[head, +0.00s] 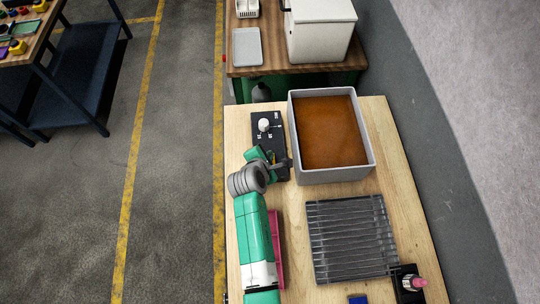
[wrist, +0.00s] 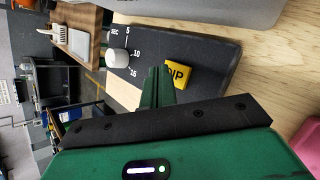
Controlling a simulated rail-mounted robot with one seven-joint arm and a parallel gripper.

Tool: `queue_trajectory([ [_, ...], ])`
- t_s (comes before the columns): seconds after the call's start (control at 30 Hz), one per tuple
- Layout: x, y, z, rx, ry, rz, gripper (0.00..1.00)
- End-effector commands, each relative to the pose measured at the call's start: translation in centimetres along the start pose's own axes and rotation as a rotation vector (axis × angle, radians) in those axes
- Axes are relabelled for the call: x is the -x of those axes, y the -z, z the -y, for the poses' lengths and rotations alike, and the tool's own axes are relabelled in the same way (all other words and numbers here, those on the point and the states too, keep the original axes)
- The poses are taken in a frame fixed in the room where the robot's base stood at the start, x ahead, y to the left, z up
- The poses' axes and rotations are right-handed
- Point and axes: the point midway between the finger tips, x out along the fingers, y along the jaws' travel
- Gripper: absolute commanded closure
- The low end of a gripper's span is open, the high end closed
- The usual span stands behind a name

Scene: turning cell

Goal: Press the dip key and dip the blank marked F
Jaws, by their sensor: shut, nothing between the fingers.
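My gripper (wrist: 157,85) is shut and empty in the wrist view, its green fingertips together over the black control box (wrist: 200,50). The yellow key marked DIP (wrist: 180,75) is just to the right of the fingertips and partly covered by the gripper. I cannot tell whether the fingers touch it. The same control box (head: 268,128) is left of the dip tank in the head view, with my arm over its near end. The grey tank (head: 336,178) holds brown liquid. No blank marked F can be made out in either view.
A white dial (wrist: 118,57) with a seconds scale sits on the box. A dark slatted rack (head: 350,240) stands in front of the tank. A pink object (head: 276,250) lies beside my arm, and a black block with a pink knob (head: 413,283) is at the near right.

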Motion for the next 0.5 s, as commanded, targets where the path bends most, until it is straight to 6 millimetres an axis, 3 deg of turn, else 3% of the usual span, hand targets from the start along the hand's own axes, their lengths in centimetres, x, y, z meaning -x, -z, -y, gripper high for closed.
queue_trajectory([
  [0.3,0.1,-0.1,-0.1,0.0,0.0,0.0,1.0],
  [0.5,1.4,-1.0,-1.0,0.0,-0.001,0.0,1.0],
])
